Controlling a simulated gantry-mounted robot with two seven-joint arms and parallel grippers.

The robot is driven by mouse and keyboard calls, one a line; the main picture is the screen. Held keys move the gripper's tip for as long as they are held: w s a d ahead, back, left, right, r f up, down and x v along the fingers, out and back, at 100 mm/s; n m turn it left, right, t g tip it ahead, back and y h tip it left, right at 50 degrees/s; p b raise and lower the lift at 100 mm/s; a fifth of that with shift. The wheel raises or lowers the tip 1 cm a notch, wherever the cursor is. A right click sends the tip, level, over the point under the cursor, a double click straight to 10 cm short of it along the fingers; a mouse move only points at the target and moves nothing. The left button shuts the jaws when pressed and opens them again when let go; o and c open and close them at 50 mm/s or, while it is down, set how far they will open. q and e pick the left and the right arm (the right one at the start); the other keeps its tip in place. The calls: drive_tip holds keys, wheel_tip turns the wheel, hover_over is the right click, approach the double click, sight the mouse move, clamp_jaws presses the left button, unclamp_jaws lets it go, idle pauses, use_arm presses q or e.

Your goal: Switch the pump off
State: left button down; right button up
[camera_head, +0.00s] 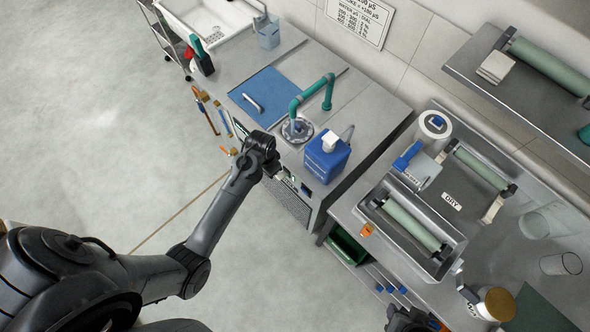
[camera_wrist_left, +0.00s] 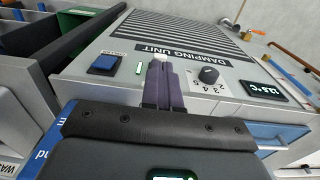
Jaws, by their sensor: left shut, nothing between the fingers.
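The damping unit's front panel (camera_wrist_left: 240,88) fills much of the left wrist view. It carries a blue square button (camera_wrist_left: 105,64), a lit green strip (camera_wrist_left: 140,68), a black numbered knob (camera_wrist_left: 208,75) and a lit display (camera_wrist_left: 264,90). My left gripper (camera_wrist_left: 164,60) is shut and empty, its tips at the panel between the green strip and the knob. I cannot tell whether they touch it. The fingers hide the panel behind them, and I cannot read which control is marked pump. In the head view my left gripper (camera_head: 277,176) is at the unit's front (camera_head: 290,203). A dark part at the bottom edge, probably my right gripper (camera_head: 408,320), is cut off.
A blue container (camera_head: 326,160) and a teal pipe (camera_head: 294,104) stand on the counter above the unit. A steel bench (camera_head: 345,212) with a roller tray (camera_head: 445,262) stands to the right. Tools hang on the counter's left side. The floor (camera_head: 110,150) at left is clear.

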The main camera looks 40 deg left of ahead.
use_arm(q)
drive_tip(key=w, duration=0.1)
drive_tip(key=w+r, duration=0.1)
drive_tip(key=w, duration=0.1)
drive_tip(key=shift+w+d+r+t+b, duration=0.15)
drive_tip(key=shift+w+r+t+b, duration=0.15)
drive_tip(key=shift+t+b, duration=0.1)
use_arm(e)
drive_tip(key=shift+w+d+f, duration=0.1)
drive_tip(key=shift+d+f, duration=0.25)
drive_tip(key=shift+f, duration=0.45)
use_arm(q)
drive_tip(key=shift+f, duration=0.15)
hover_over(282, 175)
drive_tip(key=f, duration=0.5)
drive_tip(key=s+f+b, duration=0.1)
drive_tip(key=f, duration=0.2)
drive_tip(key=shift+f, duration=0.1)
drive_tip(key=shift+w+f, duration=0.15)
drive_tip(key=shift+f, duration=0.65)
use_arm(e)
drive_tip(key=shift+f, duration=0.55)
drive_tip(key=shift+a, duration=0.1)
